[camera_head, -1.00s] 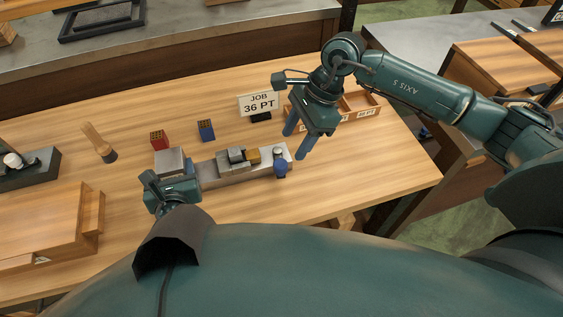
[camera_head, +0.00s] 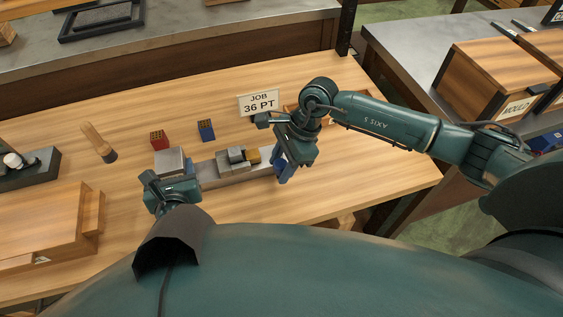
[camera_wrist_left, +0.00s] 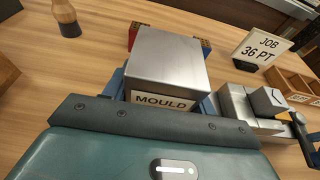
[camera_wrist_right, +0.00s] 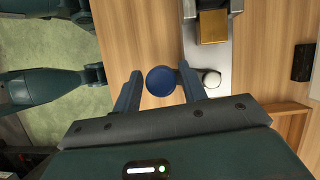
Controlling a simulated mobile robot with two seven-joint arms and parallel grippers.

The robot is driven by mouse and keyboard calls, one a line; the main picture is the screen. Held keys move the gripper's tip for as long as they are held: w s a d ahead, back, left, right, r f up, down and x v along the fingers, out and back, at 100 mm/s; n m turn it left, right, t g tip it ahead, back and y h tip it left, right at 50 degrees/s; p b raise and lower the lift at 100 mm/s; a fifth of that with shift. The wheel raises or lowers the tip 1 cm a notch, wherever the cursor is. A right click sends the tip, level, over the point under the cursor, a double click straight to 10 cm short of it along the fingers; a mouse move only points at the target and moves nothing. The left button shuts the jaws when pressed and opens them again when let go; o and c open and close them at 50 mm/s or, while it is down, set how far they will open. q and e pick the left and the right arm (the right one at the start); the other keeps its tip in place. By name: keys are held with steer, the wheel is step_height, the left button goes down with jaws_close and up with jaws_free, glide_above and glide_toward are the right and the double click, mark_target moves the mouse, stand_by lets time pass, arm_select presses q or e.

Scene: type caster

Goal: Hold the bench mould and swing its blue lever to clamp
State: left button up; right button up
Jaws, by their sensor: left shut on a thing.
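The bench mould has a steel block (camera_head: 170,162) labelled MOULD and a long grey bed (camera_head: 240,178). The block also shows in the left wrist view (camera_wrist_left: 167,60). My left gripper (camera_head: 178,182) is shut on this block, with a finger at each side. The lever's round blue knob (camera_wrist_right: 160,80) is at the bed's right end. My right gripper (camera_wrist_right: 162,88) is open, its fingers on either side of the knob. Contact with it cannot be told. In the head view my right gripper (camera_head: 284,172) largely hides the knob.
A red block (camera_head: 157,140) and a blue block (camera_head: 206,130) stand behind the mould. A JOB 36 PT sign (camera_head: 259,103) stands behind my right gripper, near a divided wooden tray (camera_wrist_left: 290,82). A wooden-handled tool (camera_head: 99,143) stands left. The table's front right is clear.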

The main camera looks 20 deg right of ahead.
steer(key=c, duration=0.7)
steer(key=shift+o, duration=0.2)
steer(key=shift+d, duration=0.1)
steer(key=d+n, duration=0.1)
steer(key=n, duration=0.1)
steer(key=d+n+g, duration=0.1)
steer(key=shift+n+h, duration=0.3)
steer(key=shift+n, duration=0.1)
steer(key=d+n, duration=0.1)
steer(key=n+g, duration=0.1)
steer(key=n, duration=0.1)
steer(key=shift+w+d+n+h, duration=0.3)
steer(key=shift+d, duration=0.1)
steer(key=n, duration=0.1)
steer(key=w+d+n+g+h, duration=0.1)
steer(key=n, duration=0.1)
steer(key=d+n, duration=0.1)
steer(key=shift+w+g, duration=0.25)
steer(key=shift+g, duration=0.15)
steer(key=shift+w+d+f+n+h, duration=0.1)
steer(key=shift+w+d+n+h, duration=0.2)
steer(key=shift+n, duration=0.45)
steer(key=shift+w+d+r+n+h, duration=0.1)
steer(key=shift+w+d+n+h, duration=0.2)
steer(key=shift+n, duration=0.5)
steer(key=shift+w+d+f+n+h, duration=0.15)
steer(key=shift+w+n+h, duration=0.25)
steer(key=shift+n, duration=0.35)
steer(key=shift+d, duration=0.1)
